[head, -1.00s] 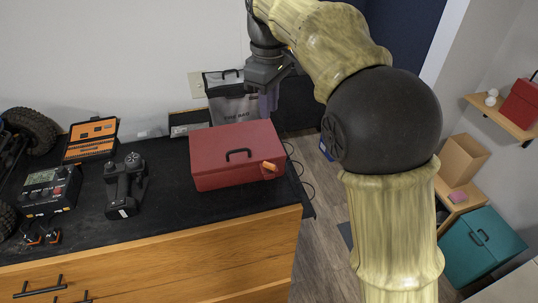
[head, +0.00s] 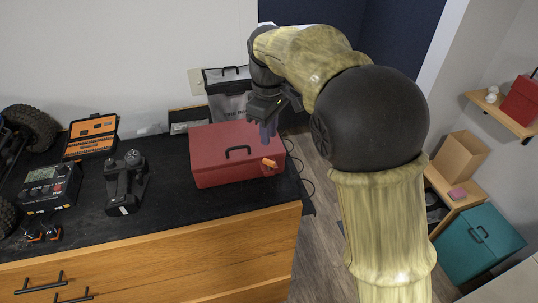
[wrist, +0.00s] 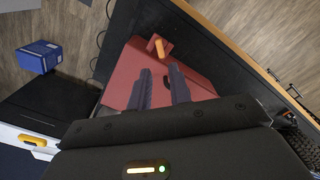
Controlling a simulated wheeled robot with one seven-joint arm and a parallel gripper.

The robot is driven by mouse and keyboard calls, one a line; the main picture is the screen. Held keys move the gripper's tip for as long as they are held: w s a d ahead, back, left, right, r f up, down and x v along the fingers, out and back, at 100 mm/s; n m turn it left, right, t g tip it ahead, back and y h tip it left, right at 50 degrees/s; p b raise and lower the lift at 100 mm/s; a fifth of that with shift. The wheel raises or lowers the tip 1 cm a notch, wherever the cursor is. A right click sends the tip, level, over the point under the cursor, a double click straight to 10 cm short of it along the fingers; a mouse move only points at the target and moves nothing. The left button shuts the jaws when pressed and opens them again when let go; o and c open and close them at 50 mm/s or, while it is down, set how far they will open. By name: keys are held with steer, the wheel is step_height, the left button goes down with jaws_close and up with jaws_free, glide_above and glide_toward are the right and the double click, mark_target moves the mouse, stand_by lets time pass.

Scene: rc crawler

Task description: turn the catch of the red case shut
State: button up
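My gripper (head: 268,137) is over the right part of the case, above and behind the catch. In the wrist view its two dark fingers (wrist: 160,84) are apart with nothing held, and the catch is beyond their tips. I cannot tell whether the fingertips touch the lid.
A radio transmitter (head: 125,183), a charger (head: 48,186) and an open orange-lined box (head: 92,137) stand left of the case. A grey bag (head: 228,92) is behind it. The worktop (head: 190,210) in front is clear. A blue box (wrist: 39,56) lies on the floor.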

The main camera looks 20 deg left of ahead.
mark_target(269, 160)
step_height(269, 160, down, 9)
steer(key=shift+r+p, duration=0.1)
steer(key=shift+p, duration=0.45)
jaws_close()
